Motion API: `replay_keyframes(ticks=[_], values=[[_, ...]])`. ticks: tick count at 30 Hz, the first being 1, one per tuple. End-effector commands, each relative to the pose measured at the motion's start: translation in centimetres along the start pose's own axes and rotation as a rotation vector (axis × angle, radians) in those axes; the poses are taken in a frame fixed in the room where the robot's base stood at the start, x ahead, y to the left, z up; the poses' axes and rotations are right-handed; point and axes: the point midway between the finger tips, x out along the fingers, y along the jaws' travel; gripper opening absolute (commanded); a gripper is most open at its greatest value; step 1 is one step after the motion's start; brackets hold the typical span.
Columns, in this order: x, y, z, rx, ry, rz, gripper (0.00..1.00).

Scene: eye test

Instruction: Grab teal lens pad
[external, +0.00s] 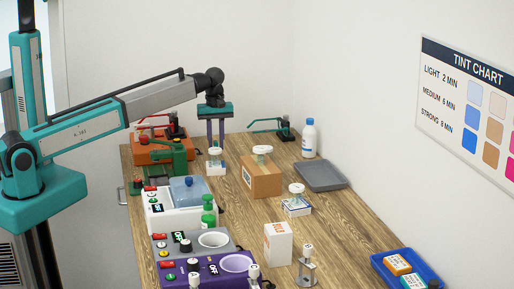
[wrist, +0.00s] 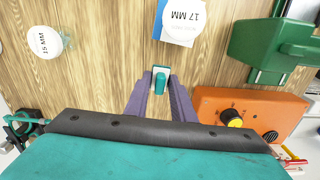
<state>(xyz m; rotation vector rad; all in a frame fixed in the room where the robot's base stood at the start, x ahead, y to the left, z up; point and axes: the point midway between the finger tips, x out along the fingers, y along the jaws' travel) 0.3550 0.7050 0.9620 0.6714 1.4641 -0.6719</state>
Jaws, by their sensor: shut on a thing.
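My gripper (external: 215,142) hangs straight down over the far end of the wooden table in the external view. In the wrist view, its purple fingers (wrist: 161,88) are shut on a small teal piece with a pale front, the teal lens pad (wrist: 161,76). The pad sits between the fingertips, with bare wood around it. Whether it touches the table is not clear. A white disc marked 17 MM (wrist: 184,17) lies just ahead of the fingertips in the wrist view, over a blue and white block (wrist: 161,27).
A white disc marked 15 MM (wrist: 44,42) is at the left. A green machine (wrist: 270,45) and an orange machine (wrist: 255,108) stand close at the right. A cardboard box (external: 261,181) and a grey tray (external: 320,176) stand right of my gripper in the external view.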

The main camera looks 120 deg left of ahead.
Motion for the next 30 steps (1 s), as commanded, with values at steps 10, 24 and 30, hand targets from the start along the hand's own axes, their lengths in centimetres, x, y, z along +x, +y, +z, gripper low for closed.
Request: replay_keyframes(ticks=[10, 24, 30], values=[[-0.3, -3.9, 1.6, 0.0, 0.0, 0.001, 0.02], [-0.5, -5.1, 2.1, 0.0, 0.0, 0.0, 0.02], [-0.5, -5.1, 2.1, 0.0, 0.0, 0.0, 0.02]])
